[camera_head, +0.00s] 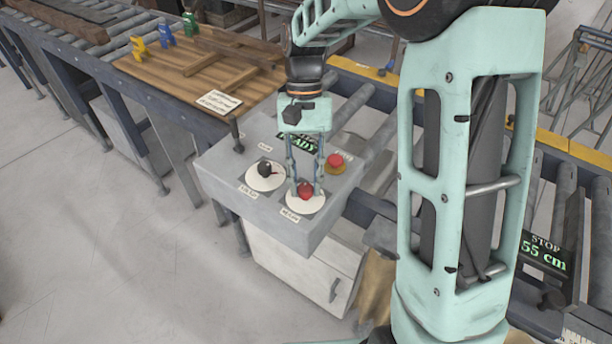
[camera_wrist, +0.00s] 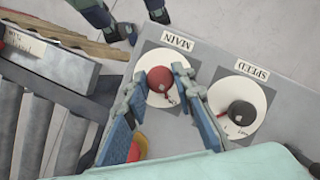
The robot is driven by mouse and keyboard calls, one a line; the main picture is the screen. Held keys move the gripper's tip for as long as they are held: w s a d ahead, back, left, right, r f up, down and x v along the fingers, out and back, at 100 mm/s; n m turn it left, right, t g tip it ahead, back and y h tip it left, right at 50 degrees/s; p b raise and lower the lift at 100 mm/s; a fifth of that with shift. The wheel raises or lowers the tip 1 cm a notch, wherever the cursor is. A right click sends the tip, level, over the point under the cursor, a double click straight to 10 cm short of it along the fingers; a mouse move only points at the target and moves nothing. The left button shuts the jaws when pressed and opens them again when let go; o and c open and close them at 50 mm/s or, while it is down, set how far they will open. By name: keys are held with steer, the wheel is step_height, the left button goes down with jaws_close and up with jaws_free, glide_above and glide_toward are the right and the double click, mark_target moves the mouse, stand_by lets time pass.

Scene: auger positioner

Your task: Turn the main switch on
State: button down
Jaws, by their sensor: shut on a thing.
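The main switch is a red knob (camera_head: 305,190) on a round white plate on the grey control panel (camera_head: 228,160). In the wrist view the red knob (camera_wrist: 160,78) sits beside the label "MAIN" (camera_wrist: 177,40). My gripper (camera_head: 305,192) reaches down from above with its fingers on both sides of the knob, shut on it. The wrist view also shows the two fingers (camera_wrist: 159,78) at the knob's sides. The fingers cover part of the plate, so I cannot read its position marks.
A black speed knob (camera_head: 265,169) on its own white plate is close beside. A red button on a yellow base (camera_head: 336,160) is behind right. A green-lit display (camera_head: 297,143) is partly behind my gripper. A wooden board (camera_head: 170,75) and roller conveyor (camera_head: 375,115) border the panel.

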steer(key=shift+a+n+h, duration=0.1)
steer(key=shift+n+h, duration=0.3)
steer(key=shift+n, duration=0.4)
steer(key=c, duration=1.7)
jaws_free()
steer(key=shift+o, duration=0.2)
steer(key=v, duration=1.2)
steer(key=shift+r, duration=0.1)
